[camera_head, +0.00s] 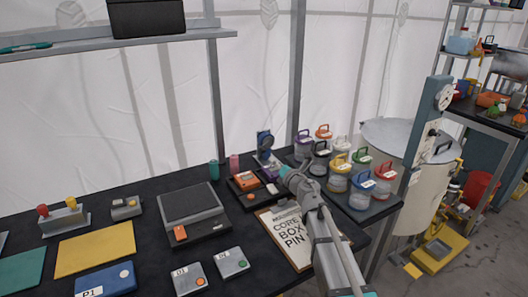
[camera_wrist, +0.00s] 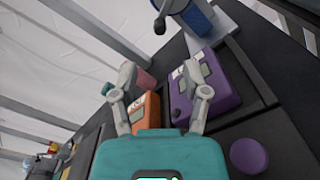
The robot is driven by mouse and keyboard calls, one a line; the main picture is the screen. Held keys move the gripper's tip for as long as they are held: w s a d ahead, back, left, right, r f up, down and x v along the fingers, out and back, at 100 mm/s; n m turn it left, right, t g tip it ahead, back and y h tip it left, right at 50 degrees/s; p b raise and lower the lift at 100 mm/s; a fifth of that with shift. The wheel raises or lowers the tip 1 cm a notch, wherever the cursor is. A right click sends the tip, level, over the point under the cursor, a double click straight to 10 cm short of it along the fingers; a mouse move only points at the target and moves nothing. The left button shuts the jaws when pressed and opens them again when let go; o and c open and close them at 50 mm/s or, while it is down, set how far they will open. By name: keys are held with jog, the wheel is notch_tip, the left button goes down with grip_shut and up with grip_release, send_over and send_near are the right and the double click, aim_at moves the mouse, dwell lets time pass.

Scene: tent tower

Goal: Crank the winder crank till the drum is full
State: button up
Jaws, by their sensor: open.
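The winder (camera_head: 264,143) is a blue upright device at the back of the dark bench, just beyond my gripper in the head view. In the wrist view the blue winder (camera_wrist: 198,17) is at the top edge, partly cut off. Its dark crank (camera_wrist: 160,22) with a knob shows on its left side. How full the drum is cannot be made out. My gripper (camera_wrist: 160,85) is open and empty, its two fingers apart, short of the crank and not touching it. In the head view my gripper (camera_head: 285,172) is partly hidden by my arm.
An orange box (camera_wrist: 146,108) and a purple box (camera_wrist: 212,88) lie below my fingers in a dark tray. A clipboard (camera_head: 288,238) lies on the bench in front. Several lidded jars (camera_head: 337,183) stand on the right. A teal cup (camera_head: 214,170) stands left of the winder.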

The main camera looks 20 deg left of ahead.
aim_at(264, 151)
jog(key=x, duration=1)
jog(key=shift+w+a, duration=0.1)
jog(key=shift+w, duration=0.05)
grip_shut()
